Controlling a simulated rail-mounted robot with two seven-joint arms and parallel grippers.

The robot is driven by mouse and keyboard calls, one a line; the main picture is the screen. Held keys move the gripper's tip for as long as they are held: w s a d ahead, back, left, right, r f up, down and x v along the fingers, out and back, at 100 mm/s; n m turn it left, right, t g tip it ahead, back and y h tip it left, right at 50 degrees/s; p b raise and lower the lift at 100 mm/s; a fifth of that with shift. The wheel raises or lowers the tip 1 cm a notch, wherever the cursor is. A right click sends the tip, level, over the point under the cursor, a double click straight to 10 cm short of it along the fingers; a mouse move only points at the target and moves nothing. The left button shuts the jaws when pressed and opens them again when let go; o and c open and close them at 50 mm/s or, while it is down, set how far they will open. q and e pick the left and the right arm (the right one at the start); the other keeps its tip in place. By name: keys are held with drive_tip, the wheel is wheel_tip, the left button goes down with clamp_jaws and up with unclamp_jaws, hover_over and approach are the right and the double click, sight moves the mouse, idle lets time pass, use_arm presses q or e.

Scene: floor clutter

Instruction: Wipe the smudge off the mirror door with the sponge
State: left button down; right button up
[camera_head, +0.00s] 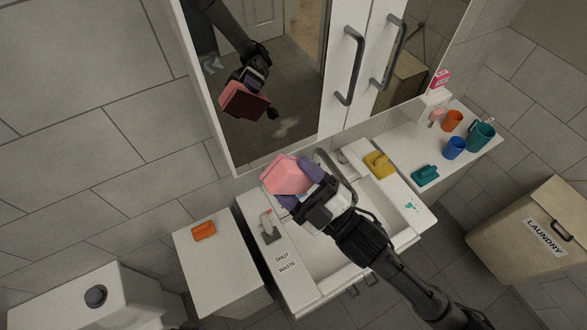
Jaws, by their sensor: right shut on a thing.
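My right gripper (301,185) is shut on a pink sponge (284,174), with purple finger pads around it. It holds the sponge above the back left of the sink, just below the lower edge of the mirror door (285,60). A pale smudge (287,127) shows low on the mirror door, up from the sponge. The sponge appears apart from the glass. The mirror also shows a reflection of my gripper and the sponge. My left gripper is not in view.
The sink (325,250) has a faucet (335,172) close beside my gripper. A yellow sponge-like object (378,164) and a teal one (425,175) lie right. Cups, including a blue cup (454,148), stand on the right counter. Door handles (350,66) stick out.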

sight(276, 126)
drive_tip(key=shift+w, duration=0.1)
drive_tip(key=w+a, duration=0.3)
drive_tip(key=w, duration=0.3)
drive_tip(key=shift+b, duration=0.3)
drive_tip(key=shift+w+a, duration=0.2)
drive_tip(key=shift+w, duration=0.35)
drive_tip(key=shift+w+a, duration=0.15)
drive_tip(key=shift+w, duration=0.4)
idle(0.9)
drive_tip(key=shift+w+d, duration=0.25)
drive_tip(key=shift+d, duration=0.4)
drive_tip(key=shift+w+d, duration=0.25)
drive_tip(key=shift+d, duration=0.35)
drive_tip(key=shift+w+d, duration=0.25)
drive_tip(key=shift+d, duration=0.4)
drive_tip(key=shift+w+d, duration=0.45)
drive_tip(key=shift+d, duration=0.45)
drive_tip(key=shift+w+d, duration=0.4)
drive_tip(key=shift+d, duration=0.45)
drive_tip(key=shift+s+a, duration=0.3)
drive_tip(key=shift+a, duration=0.35)
drive_tip(key=shift+s+a, duration=0.25)
drive_tip(key=shift+a, duration=0.35)
drive_tip(key=shift+s+a, duration=0.3)
drive_tip(key=shift+a, duration=0.35)
